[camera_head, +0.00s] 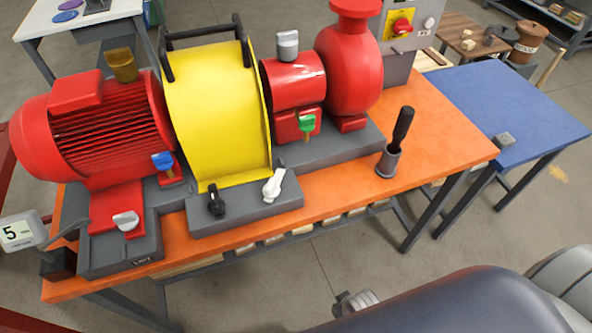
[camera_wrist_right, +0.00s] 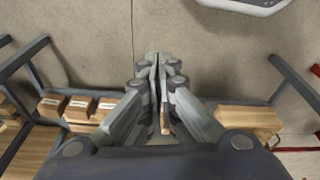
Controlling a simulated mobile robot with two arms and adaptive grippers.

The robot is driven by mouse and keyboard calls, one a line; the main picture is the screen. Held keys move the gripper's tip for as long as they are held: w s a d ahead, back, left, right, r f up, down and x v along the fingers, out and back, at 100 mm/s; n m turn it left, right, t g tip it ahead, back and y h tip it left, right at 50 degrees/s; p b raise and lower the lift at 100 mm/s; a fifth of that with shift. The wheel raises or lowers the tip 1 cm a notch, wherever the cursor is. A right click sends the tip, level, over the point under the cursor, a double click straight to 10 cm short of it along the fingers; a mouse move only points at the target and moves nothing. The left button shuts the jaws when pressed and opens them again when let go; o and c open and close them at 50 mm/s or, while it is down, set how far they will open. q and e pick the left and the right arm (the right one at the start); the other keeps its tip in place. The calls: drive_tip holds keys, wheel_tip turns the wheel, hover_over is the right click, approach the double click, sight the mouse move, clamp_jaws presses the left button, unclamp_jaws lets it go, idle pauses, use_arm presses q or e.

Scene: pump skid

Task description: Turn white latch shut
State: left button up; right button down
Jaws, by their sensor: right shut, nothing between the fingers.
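The white latch (camera_head: 274,185) sits on the front grey block at the foot of the yellow guard (camera_head: 218,115), at the right side of that block. Its handle slants, its upper end leaning right. A black latch (camera_head: 215,201) stands to its left on the same block. In the right wrist view, my right gripper (camera_wrist_right: 159,58) is shut and empty, with bare floor beyond its fingertips. In the head view, part of it (camera_head: 355,302) shows at the bottom, below the table's front edge and apart from the latch. My left gripper is out of view.
A blue latch (camera_head: 163,162), a green latch (camera_head: 307,124) and grey knobs (camera_head: 126,221) are on the pump skid. A holder with a black-handled tool (camera_head: 390,160) stands to the right on the orange table (camera_head: 440,140). Wooden blocks (camera_wrist_right: 77,108) lie on the lower shelf.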

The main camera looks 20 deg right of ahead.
drive_tip(key=w+r+t+y+p, duration=0.1)
drive_tip(key=w+r, duration=0.2)
drive_tip(key=r, duration=1)
drive_tip(key=w+r+t+p, duration=0.1)
drive_tip(key=w+r, duration=0.2)
drive_tip(key=r, duration=1)
drive_tip(key=w+d+r+m+t+y, duration=0.1)
drive_tip(key=w+d+r+m+y, duration=0.3)
drive_tip(key=w+r+m+y, duration=0.75)
drive_tip(key=n+h+p, duration=0.2)
drive_tip(key=h, duration=0.3)
approach(284, 178)
drive_tip(key=f, duration=0.2)
drive_tip(key=a+f, duration=0.1)
drive_tip(key=f, duration=0.1)
drive_tip(key=shift+w, duration=0.15)
drive_tip(key=shift+w+a+r+p, duration=0.1)
drive_tip(key=shift+w+a+p, duration=0.3)
drive_tip(key=shift+w+a, duration=0.6)
drive_tip(key=shift+a, duration=0.35)
drive_tip(key=shift+n, duration=0.25)
